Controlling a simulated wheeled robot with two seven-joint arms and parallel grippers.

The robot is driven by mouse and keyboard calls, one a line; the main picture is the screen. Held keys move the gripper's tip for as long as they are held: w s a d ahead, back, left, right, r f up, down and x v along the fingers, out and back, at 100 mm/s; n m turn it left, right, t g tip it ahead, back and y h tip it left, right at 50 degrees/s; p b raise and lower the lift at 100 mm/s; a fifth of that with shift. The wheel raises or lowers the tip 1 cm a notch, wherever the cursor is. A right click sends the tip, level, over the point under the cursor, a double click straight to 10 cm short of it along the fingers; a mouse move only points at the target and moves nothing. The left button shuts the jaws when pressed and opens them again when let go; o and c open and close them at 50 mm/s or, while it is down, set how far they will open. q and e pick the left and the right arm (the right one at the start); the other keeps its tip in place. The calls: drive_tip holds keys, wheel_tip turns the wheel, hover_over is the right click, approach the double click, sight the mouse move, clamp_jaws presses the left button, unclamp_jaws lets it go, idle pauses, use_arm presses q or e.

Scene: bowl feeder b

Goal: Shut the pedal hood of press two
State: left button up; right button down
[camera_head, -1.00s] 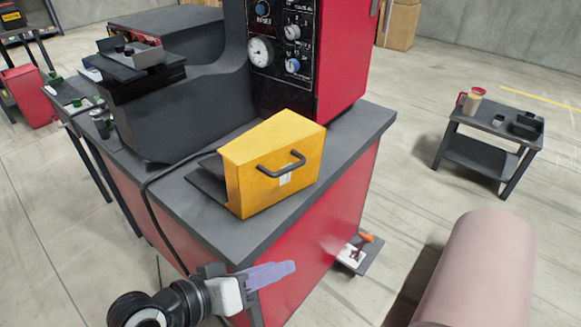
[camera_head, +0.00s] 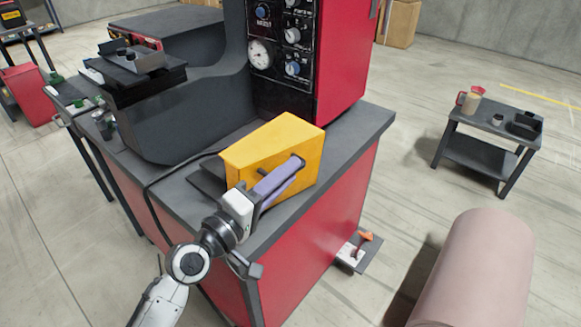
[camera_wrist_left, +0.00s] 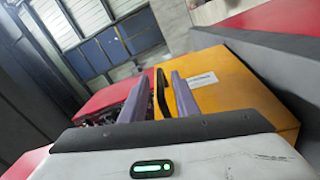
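The yellow pedal hood (camera_head: 250,150) sits on the dark top of the red press bench. A dark flat plate (camera_head: 208,172) sticks out at its left end. The hood's black bar handle is on its front face, mostly hidden by my fingers in the head view. My left gripper (camera_head: 292,166) reaches it from the front left, its purple fingers pointing at the handle. In the left wrist view the fingers are apart, with the black handle (camera_wrist_left: 162,92) between them and gaps showing. The hood's yellow face (camera_wrist_left: 225,90) fills the right there. My right gripper is out of view.
The press column with gauge and knobs (camera_head: 280,50) rises behind the hood. A dark cable (camera_head: 160,178) runs over the bench's left edge. A small side table (camera_head: 475,155) stands at right. A large pink cylinder (camera_head: 478,270) fills the lower right.

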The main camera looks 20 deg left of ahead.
use_arm(q)
drive_tip(key=shift+x, duration=0.8)
clamp_jaws()
